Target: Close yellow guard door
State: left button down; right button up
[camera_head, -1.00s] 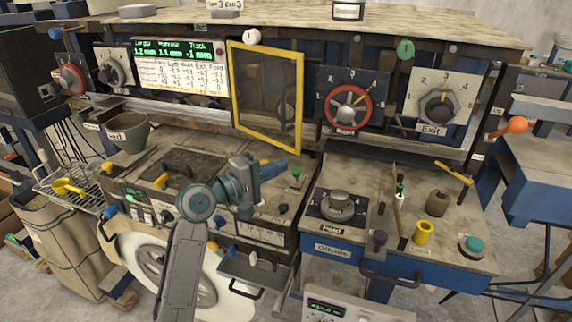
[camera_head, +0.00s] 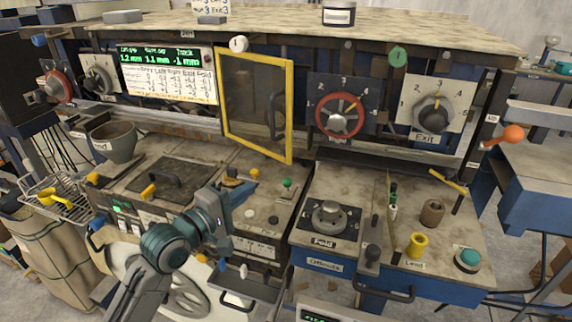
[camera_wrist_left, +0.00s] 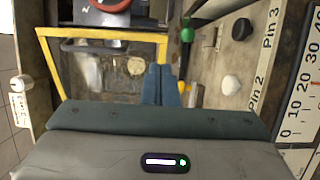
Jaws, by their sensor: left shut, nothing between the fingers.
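The yellow guard door (camera_head: 291,112) is a yellow frame around a dark see-through panel, at the upper middle of the head view. It stands at an angle to the machine face, its right side appearing nearer to me. A dark curved handle (camera_head: 278,116) shows at its right part. My left gripper (camera_head: 240,190) is shut and empty, below the door and apart from it, over the machine's worktop. In the left wrist view, the shut fingers (camera_wrist_left: 160,84) point toward the yellow frame (camera_wrist_left: 100,34), overlapping its right side; contact cannot be told. My right gripper is out of view.
A red-rimmed dial (camera_head: 340,117) and an Exit dial (camera_head: 434,114) are right of the door. A green-topped knob (camera_head: 287,183) and a small yellow knob (camera_head: 255,174) stand near the gripper. A grey bowl (camera_head: 114,142) is at left. A display board (camera_head: 168,75) is left of the door.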

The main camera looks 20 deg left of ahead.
aim_at(290, 161)
pick_arm(q)
jog(key=p+x, duration=0.3)
jog(key=x, duration=0.9)
jog(key=shift+p, duration=0.3)
jog(key=shift+w+d, duration=0.1)
jog(key=shift+w, duration=0.15)
jog(key=x, duration=0.3)
jog(key=shift+w+d, duration=0.1)
jog(key=shift+d, duration=0.05)
jog(key=shift+w+f, duration=0.1)
